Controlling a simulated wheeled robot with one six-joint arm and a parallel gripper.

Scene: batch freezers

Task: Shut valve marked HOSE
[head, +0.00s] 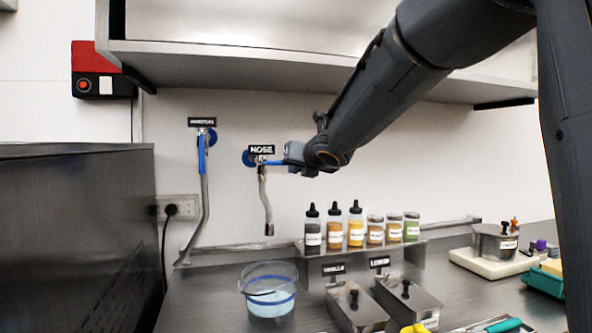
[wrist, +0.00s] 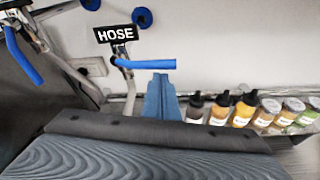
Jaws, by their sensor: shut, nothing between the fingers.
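The HOSE label (head: 262,149) hangs on the back wall, and it reads clearly in the wrist view (wrist: 116,33). Below it, the blue valve lever (wrist: 147,64) points level to the right, across its downward pipe (head: 265,205). In the head view the lever (head: 274,163) is partly hidden by my gripper (head: 290,160). In the wrist view my gripper (wrist: 161,82) is shut and empty, its blue-grey fingertips just below the lever's right part. I cannot tell whether they touch it.
Another blue lever (head: 201,155) hangs down along its pipe at the left, under a label (head: 202,122). Bottles and jars (head: 355,226) stand on a low shelf at the right. A clear bucket (head: 269,290) is below. A steel shelf (head: 230,62) overhangs above.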

